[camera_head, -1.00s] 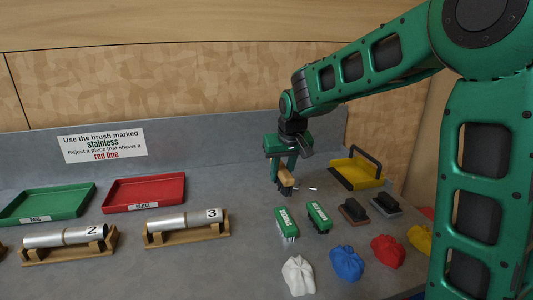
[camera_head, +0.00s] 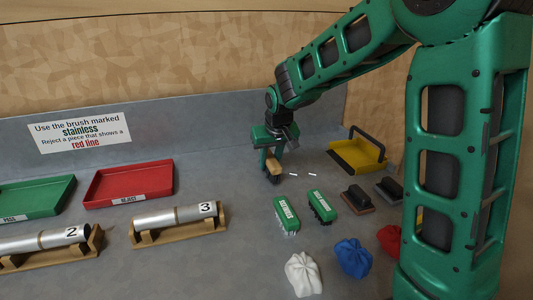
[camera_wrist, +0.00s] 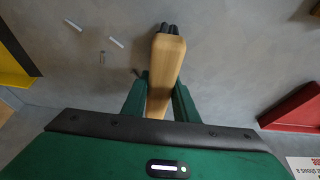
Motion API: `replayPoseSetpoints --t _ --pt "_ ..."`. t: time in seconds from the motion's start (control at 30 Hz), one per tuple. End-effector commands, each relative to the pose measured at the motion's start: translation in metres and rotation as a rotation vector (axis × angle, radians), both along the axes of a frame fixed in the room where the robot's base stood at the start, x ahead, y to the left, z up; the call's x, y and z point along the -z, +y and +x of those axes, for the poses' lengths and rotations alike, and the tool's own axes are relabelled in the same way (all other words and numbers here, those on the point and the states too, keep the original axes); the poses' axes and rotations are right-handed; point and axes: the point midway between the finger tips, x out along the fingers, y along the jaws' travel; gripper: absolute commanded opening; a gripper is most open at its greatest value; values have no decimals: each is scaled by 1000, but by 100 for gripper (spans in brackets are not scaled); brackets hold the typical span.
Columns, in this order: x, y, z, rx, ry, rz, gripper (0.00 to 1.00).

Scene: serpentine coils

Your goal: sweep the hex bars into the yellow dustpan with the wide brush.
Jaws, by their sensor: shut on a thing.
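My gripper (camera_head: 274,157) is shut on the wooden block of the wide brush (camera_head: 273,169), which points down near the counter. The wrist view shows the pale wooden brush (camera_wrist: 166,68) between both fingers, with dark bristle tufts at its far end. Two small pale hex bars (camera_head: 293,174) (camera_head: 312,174) lie on the counter just right of the brush, apart from it. They show in the wrist view (camera_wrist: 73,25) (camera_wrist: 116,42), with a fainter grey piece (camera_wrist: 102,57) beside them. The yellow dustpan (camera_head: 352,157) with its dark handle stands farther right, beyond the bars, and appears empty.
Two green-topped brushes (camera_head: 286,213) (camera_head: 320,206) and two dark-handled blocks (camera_head: 357,199) (camera_head: 389,188) lie in front. Cloths (camera_head: 352,258) lie nearer. A red tray (camera_head: 166,178), a green tray (camera_head: 62,193) and tubes on wooden cradles (camera_head: 180,215) are left.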

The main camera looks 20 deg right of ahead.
Motion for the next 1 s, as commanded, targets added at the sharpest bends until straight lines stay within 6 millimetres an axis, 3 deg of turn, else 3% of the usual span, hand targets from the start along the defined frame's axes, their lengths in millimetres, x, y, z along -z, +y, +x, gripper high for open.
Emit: replayPoseSetpoints --t 0.2,0.8,1.0 --pt "11 -1 0 1 -2 0 4" --pt "13 -1 0 1 -2 0 4" --pt "13 -11 0 2 -1 0 4"
